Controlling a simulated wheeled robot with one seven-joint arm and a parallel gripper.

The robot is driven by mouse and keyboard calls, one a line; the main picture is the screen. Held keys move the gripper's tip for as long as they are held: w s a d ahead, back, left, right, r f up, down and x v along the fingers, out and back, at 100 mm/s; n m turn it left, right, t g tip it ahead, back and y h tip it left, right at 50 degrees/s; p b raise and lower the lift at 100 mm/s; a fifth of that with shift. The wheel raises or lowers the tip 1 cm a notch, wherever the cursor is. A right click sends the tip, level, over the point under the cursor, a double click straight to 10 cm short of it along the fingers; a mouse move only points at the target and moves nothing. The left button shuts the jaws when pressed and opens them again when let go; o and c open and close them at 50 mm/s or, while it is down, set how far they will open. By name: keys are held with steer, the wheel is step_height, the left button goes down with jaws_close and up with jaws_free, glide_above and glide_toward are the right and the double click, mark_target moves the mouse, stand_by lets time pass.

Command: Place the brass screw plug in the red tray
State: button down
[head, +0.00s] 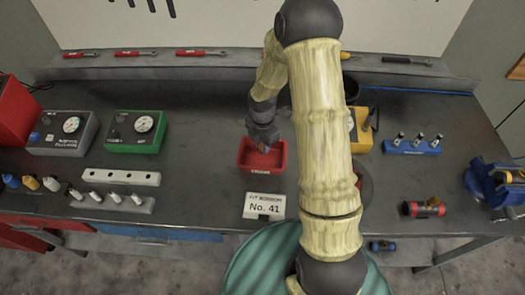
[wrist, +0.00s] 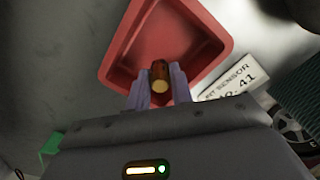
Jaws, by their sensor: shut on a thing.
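The red tray (head: 262,168) stands on the dark workbench near its middle, behind the white sign. My gripper (head: 263,146) is over the tray, pointing down. In the wrist view the tray (wrist: 118,72) lies behind the fingers. There my gripper (wrist: 159,84) is shut on the brass screw plug (wrist: 160,76), a small brown-gold cylinder with a pale round end facing the camera. The plug is seen against the tray's inside. I cannot tell whether it touches the tray floor. In the head view the plug is hard to make out at the fingertips.
A white sign (head: 264,206) reading No. 41 stands just in front of the tray. A green gauge box (head: 135,132) and a grey one (head: 62,132) stand at left. A white rack (head: 121,177) lies nearer. A blue rack (head: 411,147) stands at right. Bench left of the tray is clear.

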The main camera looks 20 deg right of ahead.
steer(key=shift+f+p, duration=0.45)
steer(key=shift+f, duration=1.6)
steer(key=shift+f, duration=0.15)
steer(key=c, duration=1.2)
jaws_free()
steer(key=shift+c, duration=0.2)
step_height(320, 180, up, 12)
steer(key=shift+r+b, duration=0.2)
steer(key=shift+b, duration=1.05)
